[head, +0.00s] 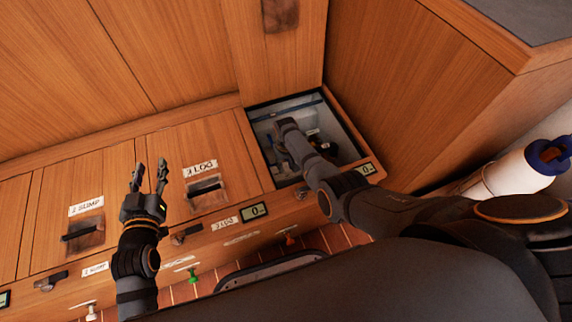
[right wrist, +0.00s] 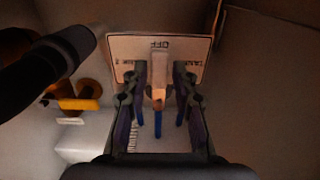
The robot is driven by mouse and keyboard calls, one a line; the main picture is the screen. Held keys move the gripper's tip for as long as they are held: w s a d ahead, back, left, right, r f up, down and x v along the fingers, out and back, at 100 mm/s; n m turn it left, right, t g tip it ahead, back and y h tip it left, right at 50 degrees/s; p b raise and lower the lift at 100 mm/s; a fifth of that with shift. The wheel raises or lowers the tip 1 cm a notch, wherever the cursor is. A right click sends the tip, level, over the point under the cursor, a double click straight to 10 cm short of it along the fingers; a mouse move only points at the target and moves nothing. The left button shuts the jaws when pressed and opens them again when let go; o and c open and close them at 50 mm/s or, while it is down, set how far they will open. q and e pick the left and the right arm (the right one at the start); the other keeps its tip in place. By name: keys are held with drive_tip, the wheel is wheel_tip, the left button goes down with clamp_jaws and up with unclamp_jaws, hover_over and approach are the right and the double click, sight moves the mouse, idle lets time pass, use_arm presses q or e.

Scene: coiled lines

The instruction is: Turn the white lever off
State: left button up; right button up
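A white lever (right wrist: 159,78) stands on a pale plate (right wrist: 186,46) with an upside-down OFF label, in the right wrist view. My right gripper (right wrist: 160,78) has one finger on each side of the lever, with narrow gaps showing, so it looks open around it. In the head view my right arm reaches into an open compartment (head: 342,140) in the wooden bench; the lever and gripper fingers cannot be made out there. My left gripper (head: 151,172) is open and empty above the bench front, left of the LOG hatch (head: 212,160).
A wooden wall (head: 415,85) rises right of the compartment. In the right wrist view a dark pipe (right wrist: 65,50) and yellow fittings (right wrist: 85,92) lie left of the plate. Closed hatches, latches and a small display (head: 254,211) line the bench.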

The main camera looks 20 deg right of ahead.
sight(286, 168)
drive_tip(key=shift+o, duration=0.8)
wheel_tip(286, 168, up, 12)
idle(0.3)
